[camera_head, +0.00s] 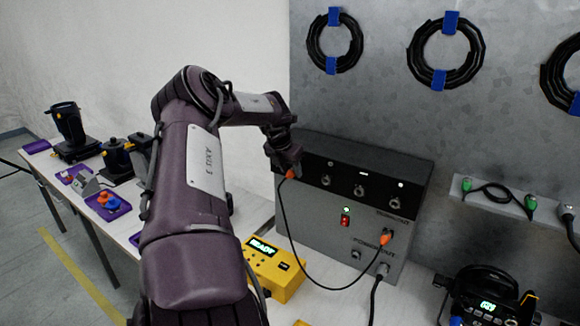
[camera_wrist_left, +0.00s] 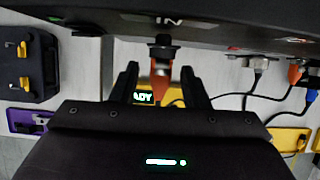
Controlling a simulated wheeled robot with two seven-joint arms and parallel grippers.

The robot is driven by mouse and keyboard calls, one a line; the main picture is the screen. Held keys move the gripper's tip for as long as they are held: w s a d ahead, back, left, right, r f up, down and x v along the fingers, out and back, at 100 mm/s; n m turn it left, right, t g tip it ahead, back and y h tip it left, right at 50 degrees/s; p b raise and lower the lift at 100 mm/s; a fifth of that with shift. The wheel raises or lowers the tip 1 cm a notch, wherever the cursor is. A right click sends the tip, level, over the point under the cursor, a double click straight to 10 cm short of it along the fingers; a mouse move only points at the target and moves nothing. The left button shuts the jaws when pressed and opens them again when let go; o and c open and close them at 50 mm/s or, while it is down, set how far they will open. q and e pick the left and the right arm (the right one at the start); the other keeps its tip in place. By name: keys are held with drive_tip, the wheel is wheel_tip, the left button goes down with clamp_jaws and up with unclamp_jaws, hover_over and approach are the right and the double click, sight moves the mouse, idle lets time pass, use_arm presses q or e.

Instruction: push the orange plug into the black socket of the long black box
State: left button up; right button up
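The long black box (camera_head: 345,158) lies along the top of a grey metal case. In the left wrist view its dark face (camera_wrist_left: 230,32) carries the label "IN", with the black socket (camera_wrist_left: 162,48) below it. The orange plug (camera_wrist_left: 161,82) stands in line with this socket, its front end at the socket; I cannot tell how deep it sits. In the head view the plug (camera_head: 290,174) shows just below my left gripper (camera_head: 284,160), with a black cable hanging from it. The left fingers (camera_wrist_left: 160,88) are open on either side of the plug, with gaps visible. My right gripper is out of view.
The grey case (camera_head: 325,215) has a second orange connector (camera_head: 386,239) on its front. A yellow box (camera_head: 272,268) reading "READY" stands before it. A black lamp unit (camera_head: 490,298) stands at lower right. Coiled cables (camera_head: 445,50) hang on the wall.

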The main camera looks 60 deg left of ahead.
use_arm(q)
drive_tip(key=shift+o, duration=0.3)
drive_tip(key=b+v, duration=0.2)
drive_tip(key=v, duration=0.5)
drive_tip(key=shift+s+r+b, duration=0.15)
drive_tip(key=shift+r+b, duration=0.2)
drive_tip(key=shift+b, duration=0.05)
drive_tip(key=shift+d+r, duration=0.1)
